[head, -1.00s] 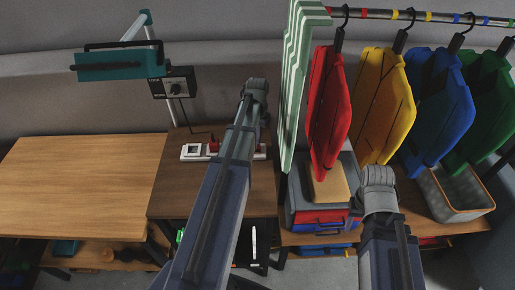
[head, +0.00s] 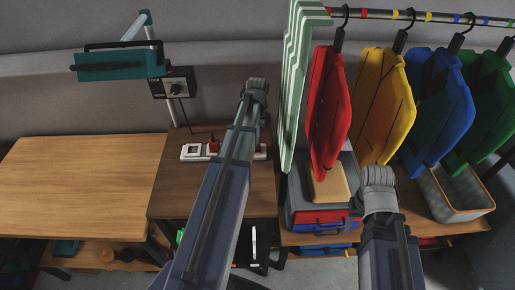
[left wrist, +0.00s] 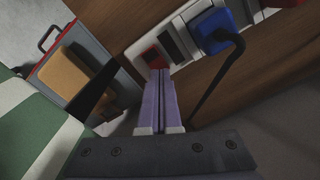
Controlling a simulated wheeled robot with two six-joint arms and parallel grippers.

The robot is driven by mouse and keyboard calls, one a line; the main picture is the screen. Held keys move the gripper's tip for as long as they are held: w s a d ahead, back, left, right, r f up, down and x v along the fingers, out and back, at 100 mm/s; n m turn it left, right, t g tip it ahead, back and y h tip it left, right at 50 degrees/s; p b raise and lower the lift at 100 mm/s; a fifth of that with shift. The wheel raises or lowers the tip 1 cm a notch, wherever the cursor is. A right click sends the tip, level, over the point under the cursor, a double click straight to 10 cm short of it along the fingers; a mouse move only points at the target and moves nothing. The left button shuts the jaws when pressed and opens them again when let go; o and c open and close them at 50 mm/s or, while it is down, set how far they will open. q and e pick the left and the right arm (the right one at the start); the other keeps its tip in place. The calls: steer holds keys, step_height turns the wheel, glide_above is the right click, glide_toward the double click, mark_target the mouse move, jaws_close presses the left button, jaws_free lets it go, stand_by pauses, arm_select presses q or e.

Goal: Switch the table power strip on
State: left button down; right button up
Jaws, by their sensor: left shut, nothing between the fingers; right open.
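The white power strip (head: 193,152) lies on the dark brown table below the wall; my left arm covers part of it in the head view. A red plug (head: 213,146) sits in it. In the left wrist view the strip (left wrist: 186,14) shows a blue plug (left wrist: 222,28) with a black cable and a red switch (left wrist: 153,57) at its near end. My left gripper (left wrist: 159,72) is shut and empty, its fingertips right at the red switch; I cannot tell whether they touch. The switch's position is unclear. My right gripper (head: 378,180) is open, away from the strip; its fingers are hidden.
A control box with a knob (head: 176,88) and a teal lamp (head: 118,65) stand behind the table. A pale green panel (head: 298,70) and hanging coloured pieces are close on the right. A light wooden table (head: 80,185) on the left is clear.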

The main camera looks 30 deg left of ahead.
arm_select(q)
steer(key=shift+f+b, duration=0.9)
stand_by(0.7)
step_height(320, 180, up, 7)
steer(key=p, duration=0.7)
steer(key=shift+r, duration=0.1)
stand_by(0.5)
